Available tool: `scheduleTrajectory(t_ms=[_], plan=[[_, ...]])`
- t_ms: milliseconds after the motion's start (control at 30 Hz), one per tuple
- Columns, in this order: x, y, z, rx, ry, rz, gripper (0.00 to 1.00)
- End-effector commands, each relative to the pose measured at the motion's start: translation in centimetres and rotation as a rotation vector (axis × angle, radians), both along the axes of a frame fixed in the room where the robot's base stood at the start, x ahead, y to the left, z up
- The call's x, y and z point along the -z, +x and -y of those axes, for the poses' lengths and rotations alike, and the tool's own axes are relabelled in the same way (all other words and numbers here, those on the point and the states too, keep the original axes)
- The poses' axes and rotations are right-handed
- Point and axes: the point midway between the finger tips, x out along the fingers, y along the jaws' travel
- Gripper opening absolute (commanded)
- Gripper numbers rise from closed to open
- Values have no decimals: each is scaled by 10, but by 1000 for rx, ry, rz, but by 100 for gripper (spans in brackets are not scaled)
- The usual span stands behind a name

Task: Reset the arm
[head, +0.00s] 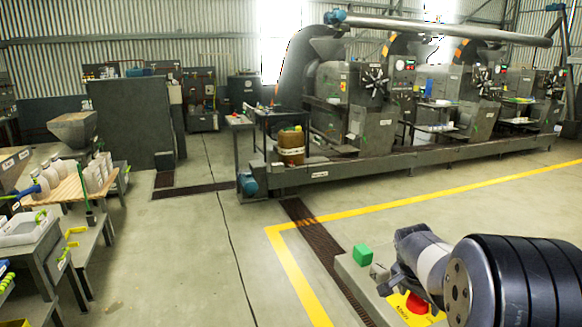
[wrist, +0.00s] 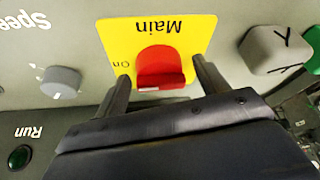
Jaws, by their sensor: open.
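My gripper (wrist: 163,80) is open in the wrist view. Its two dark fingers stand on either side of a red switch (wrist: 160,66) on a yellow plate (wrist: 112,32) marked "Main" and "On". I cannot tell whether the fingers touch the switch. In the head view my gripper (head: 394,284) is at the lower right, close beside the red switch (head: 417,303) on its yellow plate (head: 401,301). Its fingertips are partly hidden there.
In the head view, a green block (head: 362,254) sits at the panel's corner. Expeller machines (head: 345,95) stand behind; the middle floor is clear.

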Motion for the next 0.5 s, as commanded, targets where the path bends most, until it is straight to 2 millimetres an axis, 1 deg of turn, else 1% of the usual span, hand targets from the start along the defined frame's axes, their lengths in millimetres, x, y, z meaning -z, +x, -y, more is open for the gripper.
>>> scheduleTrajectory(t_ms=[33, 500], plan=[[-3, -1, 1, -30, 0, 0, 69], [-2, -2, 2, -317, 0, -1, 69]])
